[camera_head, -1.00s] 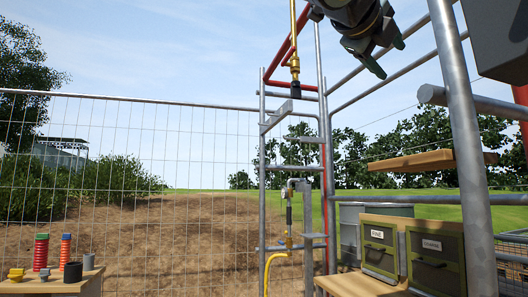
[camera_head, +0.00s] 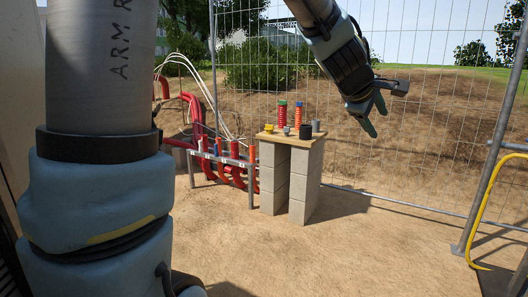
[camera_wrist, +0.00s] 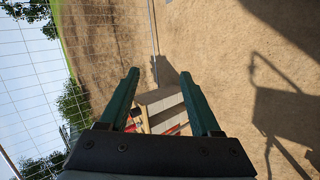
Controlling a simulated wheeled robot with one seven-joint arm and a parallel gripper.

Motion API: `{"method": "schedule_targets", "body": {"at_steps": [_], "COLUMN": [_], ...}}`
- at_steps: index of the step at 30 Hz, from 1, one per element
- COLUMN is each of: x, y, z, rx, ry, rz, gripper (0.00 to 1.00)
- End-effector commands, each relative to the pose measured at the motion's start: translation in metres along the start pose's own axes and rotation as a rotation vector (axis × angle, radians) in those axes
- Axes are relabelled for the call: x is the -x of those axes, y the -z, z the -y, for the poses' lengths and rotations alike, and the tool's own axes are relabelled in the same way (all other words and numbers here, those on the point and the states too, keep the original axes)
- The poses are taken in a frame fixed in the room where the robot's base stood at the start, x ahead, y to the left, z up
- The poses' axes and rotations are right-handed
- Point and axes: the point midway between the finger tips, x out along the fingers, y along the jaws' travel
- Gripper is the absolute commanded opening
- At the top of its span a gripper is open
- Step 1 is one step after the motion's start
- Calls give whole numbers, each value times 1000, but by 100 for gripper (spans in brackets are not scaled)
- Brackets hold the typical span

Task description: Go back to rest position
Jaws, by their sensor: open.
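My gripper (camera_head: 375,116) hangs in the air at the upper right of the head view, tilted down, in front of the wire fence. Its two fingers stand apart with nothing between them. In the wrist view my gripper (camera_wrist: 160,76) also shows open, its two green fingers spread and empty. The wrist view is turned on its side, with fence and sky at the left. My own arm fills the left of the head view.
A wooden-topped stand (camera_head: 291,138) on grey blocks holds red and orange coils and small yellow, grey and black parts. Red pipes (camera_head: 186,105) and a low rack (camera_head: 222,158) stand left of it. The sandy ground in front is clear.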

Motion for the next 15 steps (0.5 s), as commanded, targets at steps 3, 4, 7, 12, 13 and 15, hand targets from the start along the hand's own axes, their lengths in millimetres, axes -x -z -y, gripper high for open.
{"method": "schedule_targets", "body": {"at_steps": [3, 4, 7, 12, 13, 15], "x": [12, 17, 36, 86, 96, 118], "y": [56, 68, 104, 146, 151, 157], "z": [63, 79, 136, 235, 251, 286], "rx": [-163, -204, -330, -513, -540, -595], "ry": [143, 181, 315, 546, 584, 663], "rz": [-50, -55, -58, 5, 23, 71], "gripper": [64, 64, 64, 64, 64, 64]}}
